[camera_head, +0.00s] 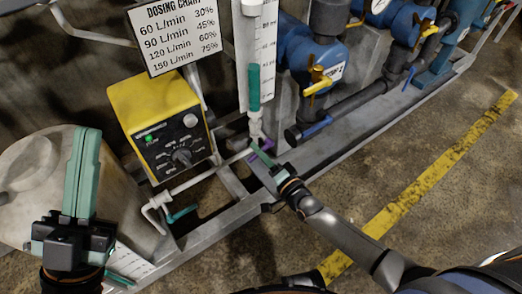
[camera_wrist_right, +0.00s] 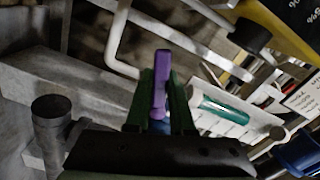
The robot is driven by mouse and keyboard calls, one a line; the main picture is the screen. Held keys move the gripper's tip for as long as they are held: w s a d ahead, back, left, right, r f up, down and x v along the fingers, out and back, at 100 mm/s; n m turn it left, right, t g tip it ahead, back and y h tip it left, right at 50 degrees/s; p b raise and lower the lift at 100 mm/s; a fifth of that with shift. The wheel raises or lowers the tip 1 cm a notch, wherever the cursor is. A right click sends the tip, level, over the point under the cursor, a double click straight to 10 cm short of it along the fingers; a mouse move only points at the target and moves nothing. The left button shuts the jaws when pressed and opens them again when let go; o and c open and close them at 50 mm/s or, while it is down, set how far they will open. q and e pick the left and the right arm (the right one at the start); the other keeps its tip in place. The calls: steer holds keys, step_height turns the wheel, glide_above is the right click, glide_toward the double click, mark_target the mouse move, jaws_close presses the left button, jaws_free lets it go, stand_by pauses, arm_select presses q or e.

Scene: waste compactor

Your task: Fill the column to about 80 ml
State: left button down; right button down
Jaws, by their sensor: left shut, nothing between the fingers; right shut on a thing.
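The column (camera_head: 254,40) is an upright clear tube beside a white scale board, with teal liquid (camera_head: 254,85) in its lower part. The scale figures are too small to read. The column also shows, lying sideways, in the right wrist view (camera_wrist_right: 225,108). At its foot is a purple valve handle (camera_head: 267,146). My right gripper (camera_head: 260,153) is shut on this handle, which stands up between its fingers in the right wrist view (camera_wrist_right: 161,80). My left gripper (camera_head: 87,135) is shut and empty, raised in front of the pale tank at the left.
A yellow pump box (camera_head: 150,110) with a green light and a dial stands left of the column, under a dosing chart (camera_head: 175,35). A teal-handled valve (camera_head: 182,214) sits on the white pipe below. Blue pumps (camera_head: 305,50) stand at the right. The floor at right is clear.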

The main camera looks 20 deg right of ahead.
steer(key=shift+s+a+r+m, duration=0.1)
steer(key=shift+r+m, duration=0.1)
steer(key=shift+m, duration=0.4)
steer(key=shift+a+r+m, duration=0.1)
steer(key=shift+r+m, duration=0.05)
steer(key=shift+m, duration=0.45)
arm_select(q)
steer(key=shift+a+r, duration=0.1)
steer(key=shift+r, duration=0.2)
arm_select(e)
steer(key=shift+r+m, duration=0.25)
steer(key=shift+m, duration=0.65)
arm_select(q)
steer(key=shift+f, duration=0.1)
arm_select(e)
steer(key=c, duration=0.8)
jaws_free()
steer(key=shift+r, duration=0.1)
steer(key=shift+d, duration=0.1)
arm_select(q)
steer(key=shift+a+r+m+p, duration=0.15)
steer(key=shift+r+m+p, duration=0.15)
steer(key=shift+r+p, duration=1.4)
arm_select(e)
steer(key=shift+v, duration=6.25)
arm_select(q)
steer(key=shift+f, duration=0.1)
